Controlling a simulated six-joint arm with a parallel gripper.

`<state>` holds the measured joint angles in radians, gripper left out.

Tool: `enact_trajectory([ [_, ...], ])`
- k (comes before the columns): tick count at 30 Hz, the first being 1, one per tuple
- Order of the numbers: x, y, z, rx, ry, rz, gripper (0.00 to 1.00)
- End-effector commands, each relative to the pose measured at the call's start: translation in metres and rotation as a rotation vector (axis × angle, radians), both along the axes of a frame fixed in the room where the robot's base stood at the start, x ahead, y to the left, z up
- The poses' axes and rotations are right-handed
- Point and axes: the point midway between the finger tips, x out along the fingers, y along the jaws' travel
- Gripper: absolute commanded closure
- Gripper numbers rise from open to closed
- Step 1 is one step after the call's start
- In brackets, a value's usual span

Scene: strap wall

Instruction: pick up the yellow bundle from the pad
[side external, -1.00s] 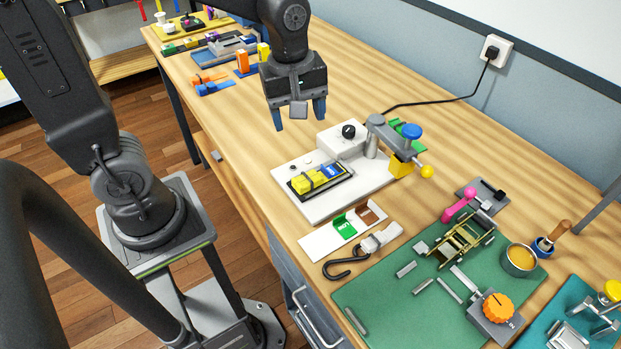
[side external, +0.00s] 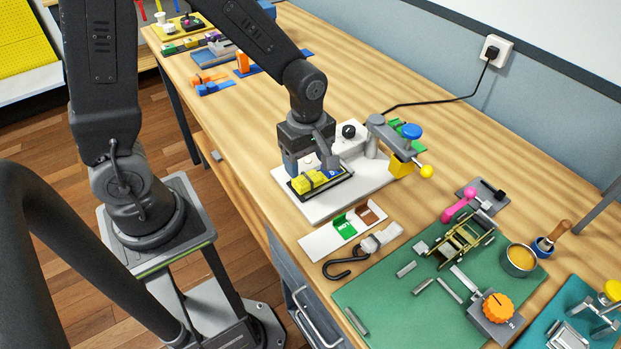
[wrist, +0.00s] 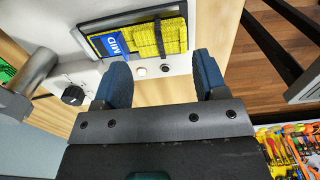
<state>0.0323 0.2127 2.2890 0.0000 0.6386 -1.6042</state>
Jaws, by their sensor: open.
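The yellow bundle (side external: 310,180), a strap with a blue label, lies on the dark pad (side external: 335,184) on the white base plate. In the wrist view the yellow bundle (wrist: 160,38) shows its blue "MID" label (wrist: 117,42) at its left end, on the pad (wrist: 97,20). My gripper (side external: 312,165) is low over the back edge of the pad, close behind the bundle. In the wrist view my gripper (wrist: 163,72) is open, with its two blue fingertips apart and nothing between them. The fingertips lie just short of the bundle; their height above the plate is hard to tell.
A white card (side external: 340,228) and a black hook (side external: 350,261) lie in front. A green mat (side external: 395,320) holds several metal parts.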

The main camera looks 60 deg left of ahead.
Motion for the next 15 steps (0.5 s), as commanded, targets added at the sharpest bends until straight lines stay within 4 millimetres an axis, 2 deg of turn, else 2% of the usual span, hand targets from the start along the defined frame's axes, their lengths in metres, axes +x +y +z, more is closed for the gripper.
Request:
enact_trajectory([
  [3,-0.002,-0.001,-0.02,0.0,0.007,-0.001,0.34],
  [7,-0.002,-0.001,-0.037,0.0,0.006,0.0,0.34],
  [15,-0.001,-0.001,-0.043,0.0,0.001,0.0,0.34],
])
